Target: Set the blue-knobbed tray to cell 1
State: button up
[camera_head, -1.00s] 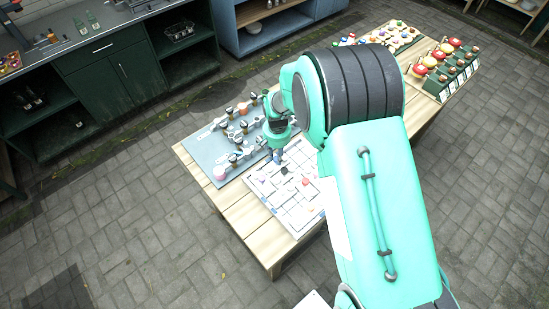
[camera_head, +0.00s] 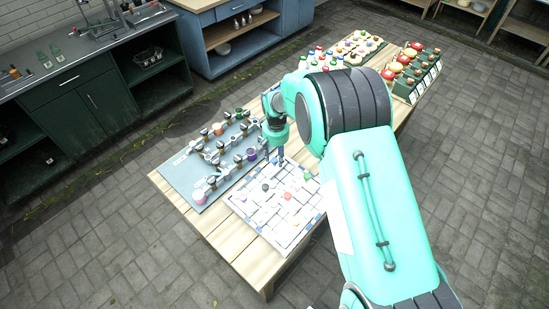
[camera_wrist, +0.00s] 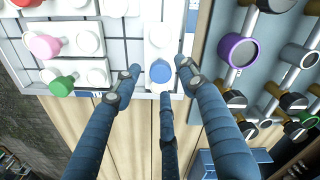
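The blue-knobbed tray (camera_wrist: 160,42) is a white piece with a round blue knob (camera_wrist: 160,71), at the right edge of the white gridded board in the wrist view. My gripper (camera_wrist: 160,74) is open, its dark blue fingers spread around the knob. I cannot tell whether they touch it. In the head view my gripper (camera_head: 279,155) hangs over the far edge of the white board (camera_head: 240,200), and it hides the tray there. No cell number can be read.
Pink (camera_wrist: 43,45) and green (camera_wrist: 62,86) knobs stand on other white trays to the left. A grey-blue panel (camera_head: 185,185) with pipes and valve wheels lies beside the board. Bottles and red-topped items occupy the table's far end. The near table corner (camera_head: 258,262) is bare.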

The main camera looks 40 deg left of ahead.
aim_at(275, 159)
jog(key=shift+s, duration=0.1)
jog(key=shift+r, duration=0.4)
notch_tip(275, 159, up, 11)
jog(key=shift+r, duration=0.15)
dwell(0.4)
dwell(0.5)
